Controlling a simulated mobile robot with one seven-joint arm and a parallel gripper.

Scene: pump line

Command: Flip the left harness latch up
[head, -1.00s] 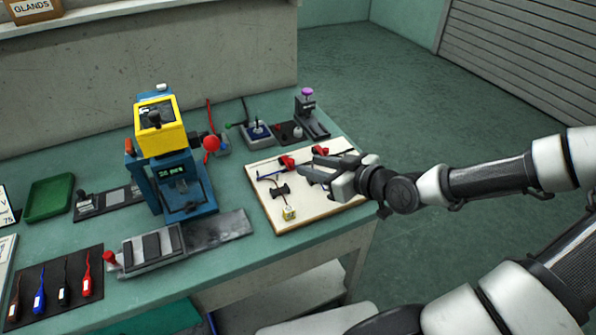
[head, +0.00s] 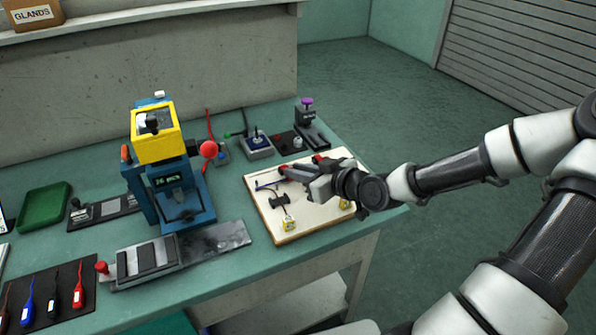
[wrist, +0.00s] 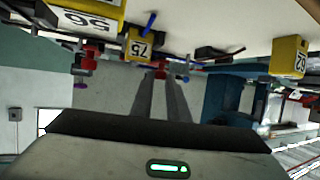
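The pale harness board (head: 262,207) lies on the right end of the bench and bears two red latches. The left harness latch (head: 283,168) is by my fingertips, which partly cover it; the right latch (head: 318,158) is just behind my gripper. My gripper (head: 286,172) reaches in from the right, low over the board. In the wrist view, which looks upside down, my two fingers (wrist: 160,80) show a narrow gap, with a red latch (wrist: 160,73) at their tips. I cannot tell whether they touch it, nor the latch's exact angle.
Yellow numbered tags (head: 289,223) and a black clip (head: 280,199) with a dark cable sit on the board. A blue-yellow press (head: 170,170) stands to the left. Behind the board are a blue joystick box (head: 256,146) and a purple-knobbed device (head: 308,120).

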